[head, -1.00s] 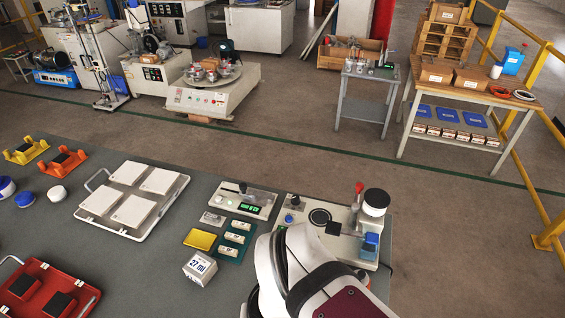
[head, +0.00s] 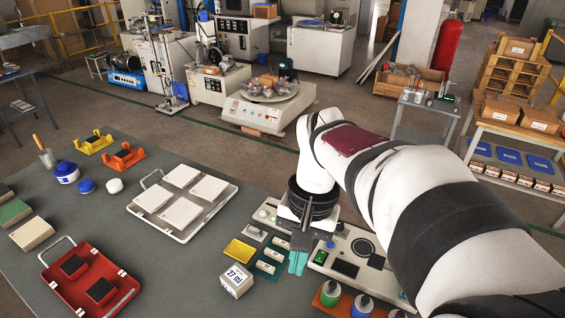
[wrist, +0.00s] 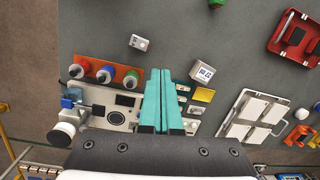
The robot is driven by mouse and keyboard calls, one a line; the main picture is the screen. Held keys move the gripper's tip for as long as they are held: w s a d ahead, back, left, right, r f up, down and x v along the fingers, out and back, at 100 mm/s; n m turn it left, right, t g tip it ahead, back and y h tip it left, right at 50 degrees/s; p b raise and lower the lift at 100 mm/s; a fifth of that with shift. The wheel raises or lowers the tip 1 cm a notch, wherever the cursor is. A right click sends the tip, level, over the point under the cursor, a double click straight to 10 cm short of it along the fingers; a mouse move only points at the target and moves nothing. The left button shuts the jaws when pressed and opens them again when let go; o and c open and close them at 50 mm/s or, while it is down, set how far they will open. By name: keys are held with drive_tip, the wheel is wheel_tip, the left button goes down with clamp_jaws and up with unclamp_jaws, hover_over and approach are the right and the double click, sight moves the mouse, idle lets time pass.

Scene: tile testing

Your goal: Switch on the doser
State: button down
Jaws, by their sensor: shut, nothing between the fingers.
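The pale flat unit with a blue knob, a dark screen and a black ring looks like the doser (head: 344,249). My arm covers its right part in the head view. In the wrist view the doser (wrist: 112,113) lies left of the fingers, with a white cylinder and a blue part at its left end. My gripper (head: 299,262) has teal fingers pointing down, shut and empty. In the head view they overlap the doser's left edge. The wrist view shows the fingers (wrist: 156,71) from above; contact with anything cannot be told.
A smaller pale unit (head: 264,213) is partly behind my gripper. Capped bottles (head: 331,292) stand in front of the doser.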

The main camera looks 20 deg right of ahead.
drive_tip(key=w+d+f+m, duration=0.1)
drive_tip(key=w+d+f, duration=0.2)
drive_tip(key=w+d, duration=0.55)
drive_tip(key=m, duration=0.1)
hover_over(319, 258)
drive_tip(key=w+d, duration=0.2)
drive_tip(key=shift+g, duration=0.3)
drive_tip(key=f, duration=0.5)
drive_tip(key=shift+s+a, duration=0.15)
drive_tip(key=shift+s, duration=0.05)
drive_tip(key=shift+f, duration=0.15)
drive_tip(key=f, duration=0.4)
drive_tip(key=s+a+f, duration=0.1)
drive_tip(key=f, duration=0.8)
drive_tip(key=shift+s+a+f, duration=0.2)
drive_tip(key=shift+f, duration=0.1)
drive_tip(key=shift+s+a+f, duration=0.1)
drive_tip(key=shift+f, duration=0.15)
